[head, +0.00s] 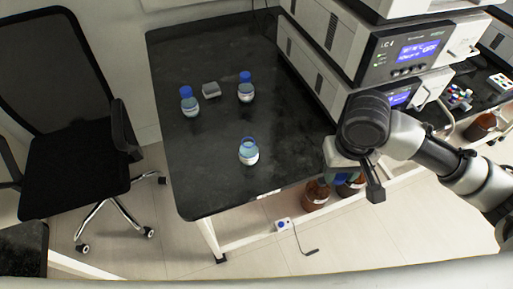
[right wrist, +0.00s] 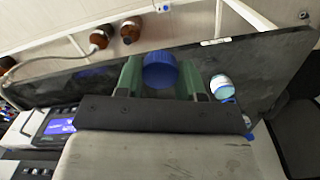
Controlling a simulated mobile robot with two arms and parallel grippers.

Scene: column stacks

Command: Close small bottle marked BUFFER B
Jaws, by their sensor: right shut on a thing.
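My right gripper (head: 349,178) is shut on a blue screw cap (right wrist: 160,70). The cap sits between the two green fingers in the right wrist view, held off the table's right edge in the head view. An uncapped small glass bottle (head: 249,152) stands upright near the front of the black table, left of my right gripper. It also shows in the right wrist view (right wrist: 221,86), beside the fingers. Two more bottles with blue caps stand farther back, one on the left (head: 188,102) and one on the right (head: 245,88). I cannot read any label. My left gripper is not in view.
Stacked instruments (head: 400,55) stand at the table's right. Brown bottles (head: 316,195) are below the table. A black chair (head: 75,150) stands at left. The black table (head: 205,165) is bare around the uncapped bottle.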

